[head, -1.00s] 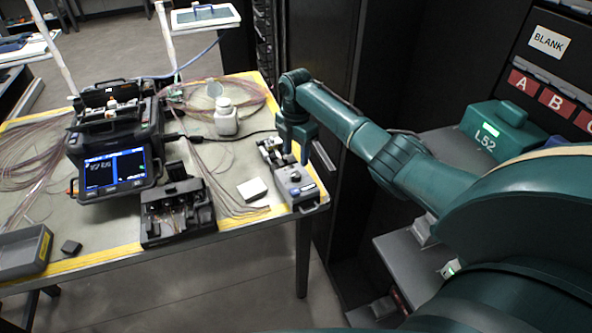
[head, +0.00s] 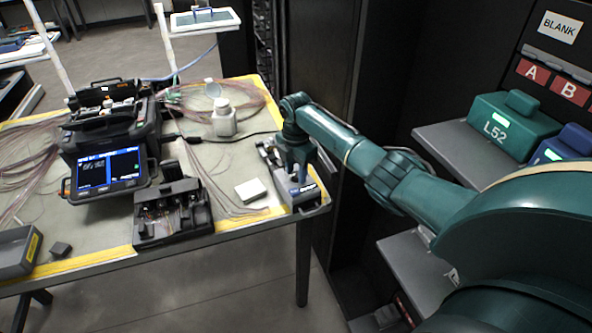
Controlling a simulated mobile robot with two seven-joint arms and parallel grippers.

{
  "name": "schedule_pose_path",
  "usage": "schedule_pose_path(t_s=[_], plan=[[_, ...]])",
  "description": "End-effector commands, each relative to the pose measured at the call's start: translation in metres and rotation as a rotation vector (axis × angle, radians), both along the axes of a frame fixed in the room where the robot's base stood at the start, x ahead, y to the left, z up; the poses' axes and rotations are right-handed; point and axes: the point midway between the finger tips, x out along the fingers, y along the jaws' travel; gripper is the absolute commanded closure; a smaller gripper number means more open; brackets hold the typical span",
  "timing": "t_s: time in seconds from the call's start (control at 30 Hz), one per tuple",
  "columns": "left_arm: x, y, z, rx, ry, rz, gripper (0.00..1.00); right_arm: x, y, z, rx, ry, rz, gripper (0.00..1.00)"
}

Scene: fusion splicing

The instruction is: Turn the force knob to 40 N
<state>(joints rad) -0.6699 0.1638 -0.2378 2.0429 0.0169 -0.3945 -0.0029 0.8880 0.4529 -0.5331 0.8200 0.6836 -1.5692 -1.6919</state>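The grey tester (head: 307,198) with the force knob sits at the right front corner of the table. A small blue part (head: 295,190) shows on its top; I cannot read any force setting. My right gripper (head: 299,178) points down over the middle of this device, its fingertips close to or at the top near the blue part. The fingers are small and dark against the device, so I cannot tell whether they are open or shut, or whether they touch the knob. My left gripper is not in view.
A fusion splicer (head: 110,150) with a lit screen stands at the left. A black fixture (head: 172,215), a white pad (head: 251,190) and a white bottle (head: 224,122) are nearby. Fibre coils lie on the table (head: 110,243). Shelves with a green unit (head: 510,128) stand at right.

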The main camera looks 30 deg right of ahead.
Motion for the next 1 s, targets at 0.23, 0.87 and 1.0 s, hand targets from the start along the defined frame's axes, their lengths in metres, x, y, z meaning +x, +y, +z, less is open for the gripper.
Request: schedule_pose_path(t_s=[0.23,0.87,1.0], plan=[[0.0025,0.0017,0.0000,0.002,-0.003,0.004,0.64,-0.0001,-0.0002,0.0000,0.000,0.000,0.000,0.84],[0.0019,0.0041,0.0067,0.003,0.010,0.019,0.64,-0.0003,0.0002,0.0021,0.001,0.002,-0.127,0.96],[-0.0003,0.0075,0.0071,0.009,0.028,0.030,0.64,-0.0003,0.0009,0.0025,0.002,0.003,-0.235,0.96]])
